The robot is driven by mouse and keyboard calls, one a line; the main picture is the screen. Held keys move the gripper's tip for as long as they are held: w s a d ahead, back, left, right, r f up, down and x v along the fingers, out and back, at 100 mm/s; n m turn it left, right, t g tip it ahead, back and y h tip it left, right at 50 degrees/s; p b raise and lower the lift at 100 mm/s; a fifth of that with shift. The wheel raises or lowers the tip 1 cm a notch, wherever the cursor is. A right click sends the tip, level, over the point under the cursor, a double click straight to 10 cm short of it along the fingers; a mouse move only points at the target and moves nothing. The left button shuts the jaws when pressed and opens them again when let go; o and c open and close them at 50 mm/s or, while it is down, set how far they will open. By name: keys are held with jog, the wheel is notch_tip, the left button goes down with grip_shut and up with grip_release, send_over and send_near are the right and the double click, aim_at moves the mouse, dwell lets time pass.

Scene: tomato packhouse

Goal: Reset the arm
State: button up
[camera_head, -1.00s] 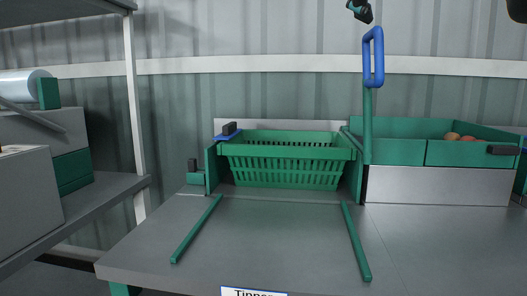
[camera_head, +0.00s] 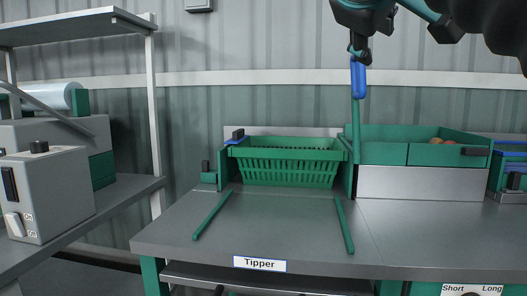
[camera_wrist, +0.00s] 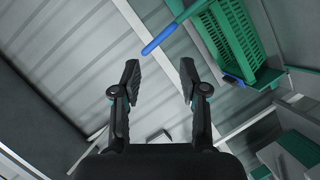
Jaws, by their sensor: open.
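My gripper (camera_wrist: 160,80) is open, with nothing between its two dark fingers in the wrist view. In the head view my gripper (camera_head: 361,50) hangs from my arm at the top, just above the blue lever handle in the picture. The blue handle (camera_head: 358,80) tops an upright green lever (camera_head: 356,125). In the wrist view the blue handle (camera_wrist: 160,38) lies beyond the fingertips, apart from them. A green slotted crate (camera_head: 288,163) sits level at the back of the tipper table (camera_head: 275,225); its inside is mostly hidden.
Green bins (camera_head: 435,152) with a few red tomatoes stand at the back right. A grey shelf (camera_head: 75,228) at left carries a grey switch box (camera_head: 50,190) and a clear film roll (camera_head: 50,95). The table's front middle, between two green rails, is clear.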

notch_tip(320, 180, down, 27)
jog(key=s+m+g+y, duration=0.1)
jog(key=g+y, duration=0.3)
jog(key=s+f+m+g+y, duration=0.1)
jog(key=s+f, duration=0.4)
jog(key=f, duration=0.7)
jog(key=s+f+m+g+y, duration=0.1)
jog(key=s+f+m, duration=0.3)
jog(key=f, duration=0.9)
jog(key=shift+s+d+m+g+y, duration=0.15)
jog(key=shift+s+m+g+y, duration=0.2)
jog(key=shift+s+g, duration=0.35)
jog(key=shift+w, duration=0.15)
